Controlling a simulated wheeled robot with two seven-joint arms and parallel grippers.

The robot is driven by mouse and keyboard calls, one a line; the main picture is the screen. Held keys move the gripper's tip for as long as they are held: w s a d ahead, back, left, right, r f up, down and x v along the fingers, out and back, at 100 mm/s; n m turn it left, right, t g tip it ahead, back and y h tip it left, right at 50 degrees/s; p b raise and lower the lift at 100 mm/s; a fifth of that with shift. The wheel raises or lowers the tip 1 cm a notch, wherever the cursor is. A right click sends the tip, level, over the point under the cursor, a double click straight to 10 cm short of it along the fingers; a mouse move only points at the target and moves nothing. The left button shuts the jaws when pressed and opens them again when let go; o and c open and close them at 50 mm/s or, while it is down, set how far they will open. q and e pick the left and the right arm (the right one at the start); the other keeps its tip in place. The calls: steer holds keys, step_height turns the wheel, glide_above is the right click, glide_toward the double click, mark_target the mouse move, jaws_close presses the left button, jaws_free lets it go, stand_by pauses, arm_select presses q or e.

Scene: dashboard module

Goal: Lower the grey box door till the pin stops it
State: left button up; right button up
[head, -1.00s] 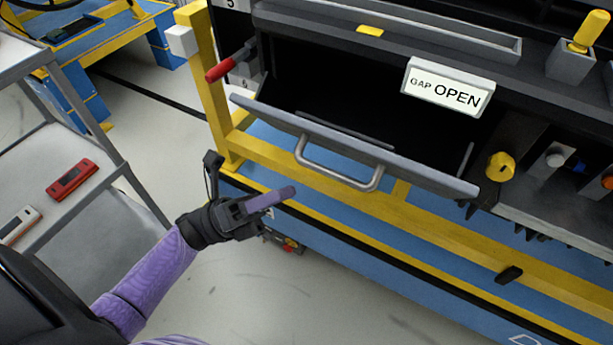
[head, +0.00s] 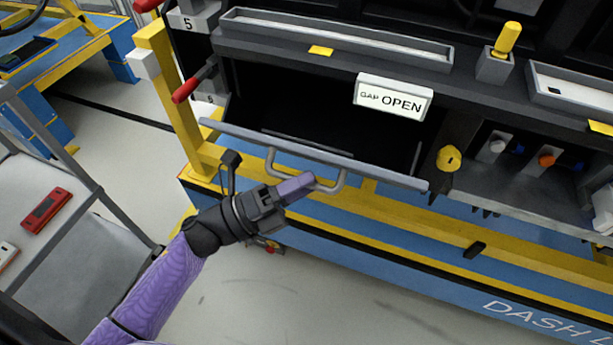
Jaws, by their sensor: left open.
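The grey box door (head: 377,173) is hinged down and stands partly lowered, tilted outward below the dark box opening (head: 300,110). Its silver bar handle (head: 341,184) hangs on the front face. The stop pin cannot be made out. My right gripper is not in view.
A red-handled lever (head: 187,90) and a yellow post (head: 172,100) stand left of the box. A yellow knob (head: 448,158) is to the right. A grey shelf cart (head: 70,250) holding a red device (head: 45,210) is at left. Open floor lies below.

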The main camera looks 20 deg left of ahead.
arm_select(q)
steer(key=shift+w+d+r, duration=0.2)
steer(key=shift+w+d, duration=0.15)
steer(key=shift+d, duration=0.1)
jaws_close()
stand_by(1.1)
